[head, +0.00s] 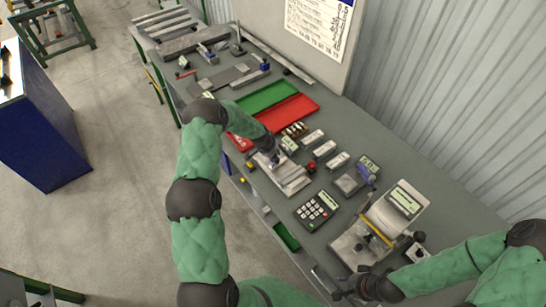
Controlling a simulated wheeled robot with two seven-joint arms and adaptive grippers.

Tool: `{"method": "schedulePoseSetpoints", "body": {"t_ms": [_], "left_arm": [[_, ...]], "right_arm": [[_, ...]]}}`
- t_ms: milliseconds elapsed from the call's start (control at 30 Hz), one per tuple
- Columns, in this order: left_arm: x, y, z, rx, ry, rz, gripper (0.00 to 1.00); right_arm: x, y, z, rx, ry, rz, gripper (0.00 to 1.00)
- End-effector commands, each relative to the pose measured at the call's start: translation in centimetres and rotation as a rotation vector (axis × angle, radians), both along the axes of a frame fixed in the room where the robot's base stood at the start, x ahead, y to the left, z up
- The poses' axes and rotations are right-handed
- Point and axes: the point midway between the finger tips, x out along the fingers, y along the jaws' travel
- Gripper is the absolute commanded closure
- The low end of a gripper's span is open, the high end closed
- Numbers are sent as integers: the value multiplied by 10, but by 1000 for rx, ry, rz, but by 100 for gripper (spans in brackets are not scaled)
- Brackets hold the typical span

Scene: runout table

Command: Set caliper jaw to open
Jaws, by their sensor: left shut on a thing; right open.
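My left gripper (275,156) is over a pale metal fixture (292,181) near the table's front edge. It is shut on a small dark grey part there, which seems to be the caliper. The gripper hides most of it, so its jaw cannot be made out. A small display unit (289,144) shows just beside the gripper. My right gripper (338,284) is at the bottom, open and empty by the table's front edge, left of a grey device with a screen (402,201).
Red (290,111) and green (267,95) trays lie beyond the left gripper. Several small display boxes stand to its right. A calculator-like keypad (317,209), a red knob (311,167) and the grey device crowd the nearer table. The strip along the wall is clear.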

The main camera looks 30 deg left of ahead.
Motion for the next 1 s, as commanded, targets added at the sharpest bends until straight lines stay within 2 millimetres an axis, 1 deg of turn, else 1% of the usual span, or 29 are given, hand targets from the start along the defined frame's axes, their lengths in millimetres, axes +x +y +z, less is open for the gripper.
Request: {"method": "schedulePoseSetpoints", "body": {"t_ms": [33,267,300,367,633,767,867,1000], "left_arm": [[3,10,1,8,-12,10,100],[5,12,4,9,-16,10,100],[5,12,4,10,-17,11,70],[5,12,4,11,-18,11,54],[3,9,2,7,-10,8,54],[1,9,5,6,-9,8,54],[-2,10,12,6,-9,8,54],[-9,12,31,8,-10,8,54]], "right_arm": [[0,-1,-2,0,1,-3,58],[0,-1,-1,0,0,-3,58],[0,-1,-1,0,0,-3,58],[0,-1,-1,0,0,-3,58],[0,-1,-1,0,0,-3,58],[0,-1,-1,0,0,-3,58],[0,-1,-1,0,0,-3,58],[0,-1,-1,0,0,-3,58]]}}
